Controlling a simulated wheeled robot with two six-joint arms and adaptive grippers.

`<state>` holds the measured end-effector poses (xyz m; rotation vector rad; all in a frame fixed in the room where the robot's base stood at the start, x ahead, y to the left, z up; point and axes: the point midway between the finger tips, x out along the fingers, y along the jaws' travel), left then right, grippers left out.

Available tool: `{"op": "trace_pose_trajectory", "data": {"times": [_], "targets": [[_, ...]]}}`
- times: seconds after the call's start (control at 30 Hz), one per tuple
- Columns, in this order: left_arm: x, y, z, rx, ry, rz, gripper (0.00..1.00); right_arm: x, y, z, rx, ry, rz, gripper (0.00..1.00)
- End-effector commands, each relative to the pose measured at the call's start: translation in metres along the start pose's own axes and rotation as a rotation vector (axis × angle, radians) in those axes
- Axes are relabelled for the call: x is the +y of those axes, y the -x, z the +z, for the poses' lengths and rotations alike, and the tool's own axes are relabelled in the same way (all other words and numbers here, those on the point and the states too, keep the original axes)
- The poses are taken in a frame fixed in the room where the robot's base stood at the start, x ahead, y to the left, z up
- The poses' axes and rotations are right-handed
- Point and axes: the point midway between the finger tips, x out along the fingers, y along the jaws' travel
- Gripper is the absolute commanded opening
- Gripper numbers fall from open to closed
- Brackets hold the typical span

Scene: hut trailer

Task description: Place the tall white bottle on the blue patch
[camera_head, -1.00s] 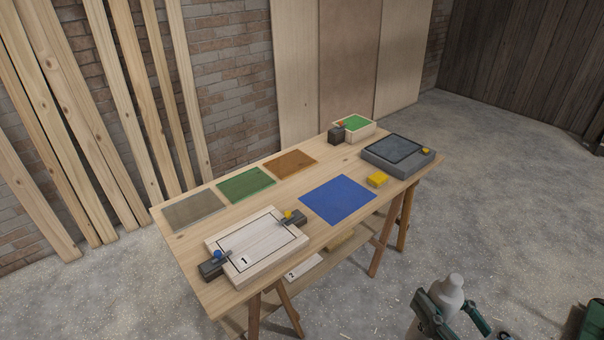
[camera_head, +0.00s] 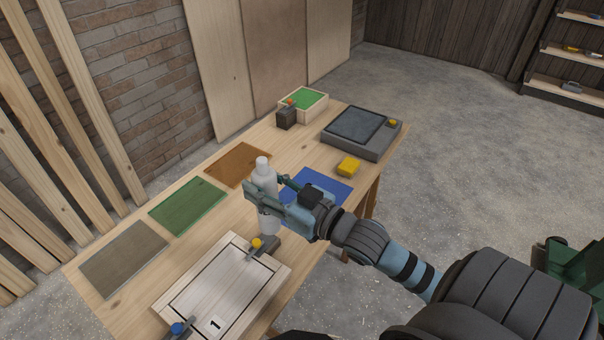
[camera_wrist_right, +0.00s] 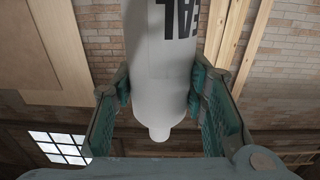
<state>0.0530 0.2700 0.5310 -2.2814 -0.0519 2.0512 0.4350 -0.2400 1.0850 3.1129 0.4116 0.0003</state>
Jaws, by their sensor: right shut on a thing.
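The tall white bottle (camera_head: 265,178) is upright in my right gripper (camera_head: 270,196), over the table in the head view. Its cap end points up and my fingers are around its body. In the right wrist view the bottle (camera_wrist_right: 160,70), with dark lettering on it, sits between both finger pads of the gripper (camera_wrist_right: 160,100). The blue patch (camera_head: 330,187) lies on the table just right of the bottle, partly covered by my right gripper and wrist. I cannot tell if the bottle's base touches anything. My left gripper is not in view.
A clamped white board (camera_head: 215,295) lies at the table's near end. Brown-grey (camera_head: 124,258), green (camera_head: 187,206) and orange (camera_head: 238,165) patches line the far side. A yellow block (camera_head: 348,167), a grey machine (camera_head: 360,134) and a green-topped box (camera_head: 303,102) stand toward the far right.

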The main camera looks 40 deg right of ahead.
Motion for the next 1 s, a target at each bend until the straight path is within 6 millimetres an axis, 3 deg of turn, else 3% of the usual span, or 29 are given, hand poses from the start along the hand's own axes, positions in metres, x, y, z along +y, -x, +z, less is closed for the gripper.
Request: {"op": "trace_pose_trajectory", "data": {"times": [0.03, 0.2, 0.3, 0.4, 0.5, 0.57, 0.8, 0.9, 1.0], "targets": [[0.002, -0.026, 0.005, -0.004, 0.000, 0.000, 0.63, 0.021, -0.018, 0.018, 0.011, 0.001, 0.066, 0.00], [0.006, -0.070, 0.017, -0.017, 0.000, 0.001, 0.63, 0.112, -0.063, 0.025, 0.008, -0.004, 0.375, 0.00], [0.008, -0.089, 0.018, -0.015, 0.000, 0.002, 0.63, 0.158, -0.072, 0.016, 0.008, -0.006, 0.549, 0.00], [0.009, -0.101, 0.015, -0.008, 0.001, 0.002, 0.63, 0.189, -0.073, 0.005, 0.006, -0.004, 0.676, 0.00], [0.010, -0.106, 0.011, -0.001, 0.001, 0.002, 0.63, 0.203, -0.071, 0.003, 0.002, -0.003, 0.740, 0.00], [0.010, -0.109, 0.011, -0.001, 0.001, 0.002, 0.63, 0.206, -0.071, 0.013, -0.001, -0.002, 0.753, 0.00], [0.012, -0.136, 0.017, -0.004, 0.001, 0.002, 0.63, 0.206, -0.070, 0.103, -0.005, -0.001, 0.754, 0.00], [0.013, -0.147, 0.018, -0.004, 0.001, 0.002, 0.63, 0.206, -0.070, 0.134, -0.003, 0.000, 0.753, 0.00], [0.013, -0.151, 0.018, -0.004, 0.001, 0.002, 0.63, 0.206, -0.070, 0.149, 0.001, 0.000, 0.752, 0.00]]}}
